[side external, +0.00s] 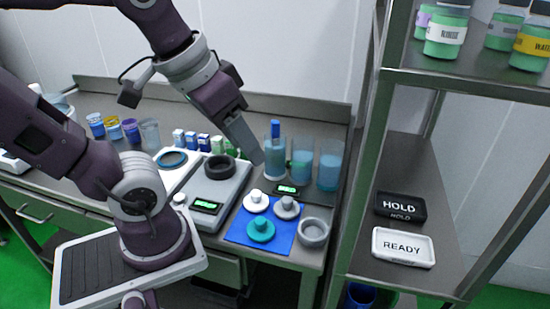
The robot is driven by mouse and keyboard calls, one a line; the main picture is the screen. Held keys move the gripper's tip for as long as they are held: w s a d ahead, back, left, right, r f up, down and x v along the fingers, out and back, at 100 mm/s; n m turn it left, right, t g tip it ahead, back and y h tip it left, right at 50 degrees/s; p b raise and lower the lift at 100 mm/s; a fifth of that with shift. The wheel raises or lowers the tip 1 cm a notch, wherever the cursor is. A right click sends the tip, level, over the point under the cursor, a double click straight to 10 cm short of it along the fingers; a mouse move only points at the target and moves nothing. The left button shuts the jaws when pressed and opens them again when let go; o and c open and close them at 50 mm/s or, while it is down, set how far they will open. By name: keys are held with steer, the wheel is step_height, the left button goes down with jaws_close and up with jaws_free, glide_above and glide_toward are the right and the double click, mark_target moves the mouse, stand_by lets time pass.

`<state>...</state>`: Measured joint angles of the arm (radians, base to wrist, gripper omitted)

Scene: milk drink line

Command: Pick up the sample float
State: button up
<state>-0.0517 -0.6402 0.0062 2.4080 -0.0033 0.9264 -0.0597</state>
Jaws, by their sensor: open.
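Three round pieces with upright knobs stand on a blue mat (283,242): a white one (256,201), a grey one (287,207) and a teal one (261,229). They look like floats, but no label shows which is the sample float. My gripper (256,158) is open and points down and to the right, above and behind the mat, close to the left of a beaker with a blue-topped object (275,150). Its fingers are seen edge-on, and nothing visible is held between them. I cannot tell its exact height over the bench.
Two more beakers (302,165) (328,172) stand right of the blue-topped one. A metal shelf holds HOLD (400,206) and READY (402,248) trays.

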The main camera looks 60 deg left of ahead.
steer(key=w+a+r+n+g, duration=0.1)
steer(key=w+a+n+g, duration=0.1)
steer(key=w+a+n, duration=0.6)
steer(key=n+g, duration=0.3)
steer(key=n, duration=0.2)
glide_above(275, 121)
steer(key=d, duration=0.2)
steer(key=f, duration=0.7)
steer(key=shift+w+a+f, duration=0.1)
steer(key=shift+a+f, duration=0.05)
steer(key=shift+a, duration=0.1)
steer(key=shift+n, duration=0.3)
steer(key=f, duration=0.5)
steer(key=a+f, duration=0.1)
steer(key=f, duration=0.1)
steer(key=shift+s+a+f, duration=0.1)
steer(key=shift+s+f, duration=0.1)
steer(key=shift+f, duration=0.2)
jaws_close()
